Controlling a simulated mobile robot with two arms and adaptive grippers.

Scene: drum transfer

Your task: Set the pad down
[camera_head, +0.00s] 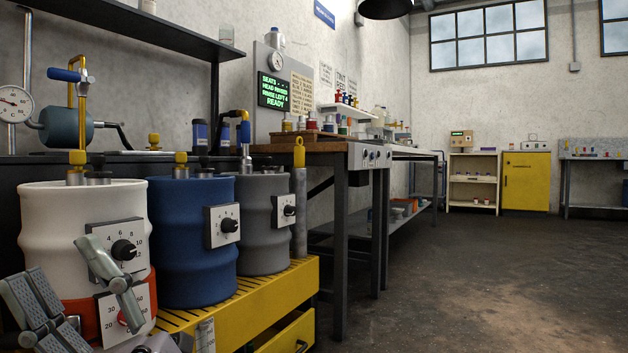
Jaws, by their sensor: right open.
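My right gripper (78,290) is at the lower left, its grey fingers spread apart with nothing visible between them. One finger overlaps the front of the white drum (80,210) and its dial plates; whether it touches cannot be told. A blue drum (180,270) and a grey drum (262,240) stand to the right of the white one, each with a dial plate. I cannot make out a pad in this view. My left gripper is not in view.
The drums stand along a yellow slatted platform (245,300) with a drawer. Hoses and a gauge (14,104) are behind them. A workbench (330,150) with a lit screen (273,92) stands farther right. A yellow cabinet (526,182) is at the back. The floor at right is clear.

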